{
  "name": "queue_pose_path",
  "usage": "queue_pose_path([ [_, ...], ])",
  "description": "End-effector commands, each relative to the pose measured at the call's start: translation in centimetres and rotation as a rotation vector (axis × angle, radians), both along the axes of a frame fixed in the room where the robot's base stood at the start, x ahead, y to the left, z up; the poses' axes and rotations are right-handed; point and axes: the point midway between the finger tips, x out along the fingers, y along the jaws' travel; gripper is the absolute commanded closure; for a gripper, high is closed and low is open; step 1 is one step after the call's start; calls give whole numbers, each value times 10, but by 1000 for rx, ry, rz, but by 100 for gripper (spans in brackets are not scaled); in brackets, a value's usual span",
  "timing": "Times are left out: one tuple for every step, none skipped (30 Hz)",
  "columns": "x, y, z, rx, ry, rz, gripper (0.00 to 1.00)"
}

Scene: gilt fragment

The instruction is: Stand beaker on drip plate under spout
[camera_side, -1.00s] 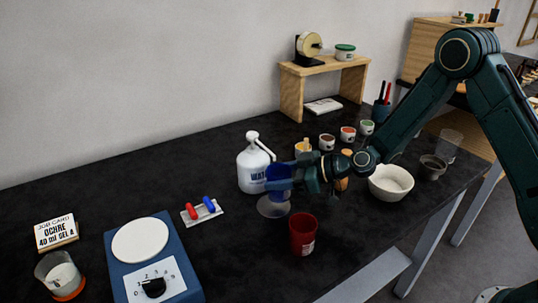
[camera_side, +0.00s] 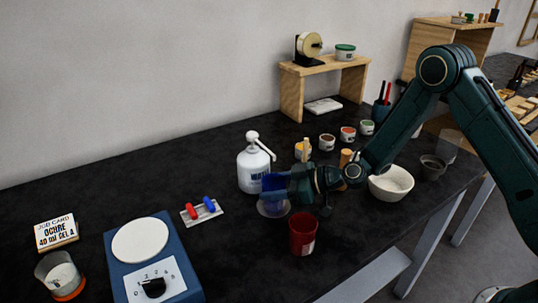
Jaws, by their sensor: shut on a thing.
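My gripper (camera_side: 282,187) reaches in from the right, its blue jaws shut on a clear beaker (camera_side: 273,209). The jaws hide much of the beaker.
A red cup (camera_side: 302,234) stands close in front of my gripper. A white bowl (camera_side: 391,184) is to the right, small pigment pots (camera_side: 326,142) behind. A blue hotplate (camera_side: 155,257) and a rest with red and blue pieces (camera_side: 201,211) are left.

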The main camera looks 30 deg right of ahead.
Motion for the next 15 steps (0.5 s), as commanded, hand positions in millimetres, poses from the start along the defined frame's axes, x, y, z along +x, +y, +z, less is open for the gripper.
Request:
queue_pose_path([
  [0, 0, -1, 0, 0, 0, 71],
  [0, 0, -2, 0, 0, 0, 71],
  [0, 0, -2, 0, 0, 0, 46],
  [0, 0, -2, 0, 0, 0, 41],
  [0, 0, -2, 0, 0, 0, 35],
  [0, 0, -2, 0, 0, 0, 27],
  [0, 0, -2, 0, 0, 0, 27],
  [0, 0, -2, 0, 0, 0, 27],
  [0, 0, -2, 0, 0, 0, 27],
  [0, 0, -2, 0, 0, 0, 27],
  [0, 0, -2, 0, 0, 0, 27],
  [0, 0, -2, 0, 0, 0, 27],
  [0, 0, -2, 0, 0, 0, 27],
  [0, 0, -2, 0, 0, 0, 27],
  [0, 0, -2, 0, 0, 0, 27],
])
